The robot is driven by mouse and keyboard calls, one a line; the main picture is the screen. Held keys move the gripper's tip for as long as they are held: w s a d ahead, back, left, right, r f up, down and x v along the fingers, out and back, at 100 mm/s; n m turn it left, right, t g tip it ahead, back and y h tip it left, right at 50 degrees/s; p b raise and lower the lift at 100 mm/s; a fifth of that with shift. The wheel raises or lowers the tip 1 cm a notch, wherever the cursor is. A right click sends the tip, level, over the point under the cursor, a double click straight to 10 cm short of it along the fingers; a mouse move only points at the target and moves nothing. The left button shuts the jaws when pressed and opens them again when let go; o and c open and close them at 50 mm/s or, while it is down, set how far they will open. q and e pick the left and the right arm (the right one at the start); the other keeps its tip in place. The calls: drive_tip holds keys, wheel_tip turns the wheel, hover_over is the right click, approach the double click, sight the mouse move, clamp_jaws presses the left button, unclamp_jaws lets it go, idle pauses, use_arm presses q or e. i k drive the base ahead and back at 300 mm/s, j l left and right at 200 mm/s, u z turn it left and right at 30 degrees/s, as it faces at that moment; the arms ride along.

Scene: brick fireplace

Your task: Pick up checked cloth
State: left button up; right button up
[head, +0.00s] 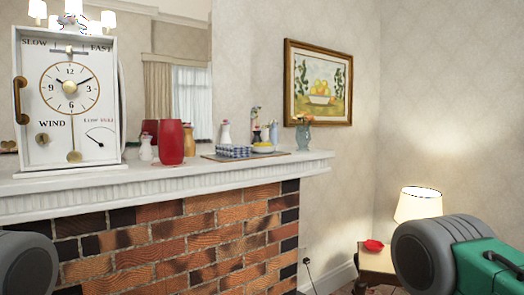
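The checked cloth (234,152) is blue and white and looks folded or bunched. It lies on a flat brownish mat or tray (262,155) on the white mantel, near the middle of the head view. Grey rounded parts of my arms show at the lower left and lower right corners, well apart from the cloth. Neither gripper's fingers are in view. Nothing touches the cloth from my side.
On the white mantel (250,170) stand a large white clock (70,100), a red cup (171,142), small bottles and a flower vase (303,137). Brick (170,240) lies below. A lamp (418,205) and a side table with a red item (373,245) are at right.

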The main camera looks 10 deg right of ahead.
sight(228, 150)
drive_tip(key=i+l+z, duration=0.2)
drive_tip(key=l+z, duration=0.15)
drive_tip(key=i+l+z, duration=0.3)
drive_tip(key=k, duration=0.1)
